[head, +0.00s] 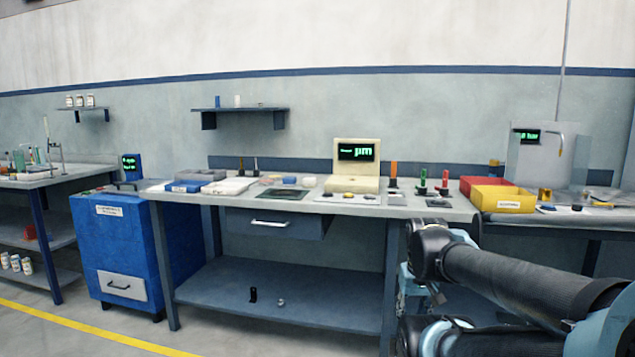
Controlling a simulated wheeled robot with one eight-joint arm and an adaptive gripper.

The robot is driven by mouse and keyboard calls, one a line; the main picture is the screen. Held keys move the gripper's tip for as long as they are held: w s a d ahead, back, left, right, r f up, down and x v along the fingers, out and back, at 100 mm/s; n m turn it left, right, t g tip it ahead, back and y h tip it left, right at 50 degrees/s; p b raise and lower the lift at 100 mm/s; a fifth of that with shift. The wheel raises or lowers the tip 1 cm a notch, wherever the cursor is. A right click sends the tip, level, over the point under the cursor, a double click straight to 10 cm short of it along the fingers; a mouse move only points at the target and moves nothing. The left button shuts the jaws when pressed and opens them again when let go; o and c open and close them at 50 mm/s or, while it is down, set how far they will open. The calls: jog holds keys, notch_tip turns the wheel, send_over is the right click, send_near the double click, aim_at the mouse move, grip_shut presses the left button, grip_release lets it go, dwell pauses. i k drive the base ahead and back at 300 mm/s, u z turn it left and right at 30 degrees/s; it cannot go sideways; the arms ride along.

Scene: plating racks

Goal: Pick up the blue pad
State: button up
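A flat blue piece that looks like the blue pad (188,186) lies on the left part of the middle workbench (345,210), beside a white flat piece (229,186). A smaller blue item (289,180) lies farther right, among small pieces; it is too small to make out. My arm is folded at the lower right, well apart from the flat blue piece. I cannot make out my gripper's fingers, which are hidden behind the arm links or out of frame.
A grey flat block (201,174) lies just behind the blue piece. A cream display unit (357,165), red box (487,184) and yellow box (503,199) stand farther right. A blue cabinet (150,240) stands left of the bench. Floor at the front left is clear.

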aim_at(288, 181)
jog(key=u, duration=0.15)
jog(key=i, duration=0.85)
jog(key=u, duration=0.3)
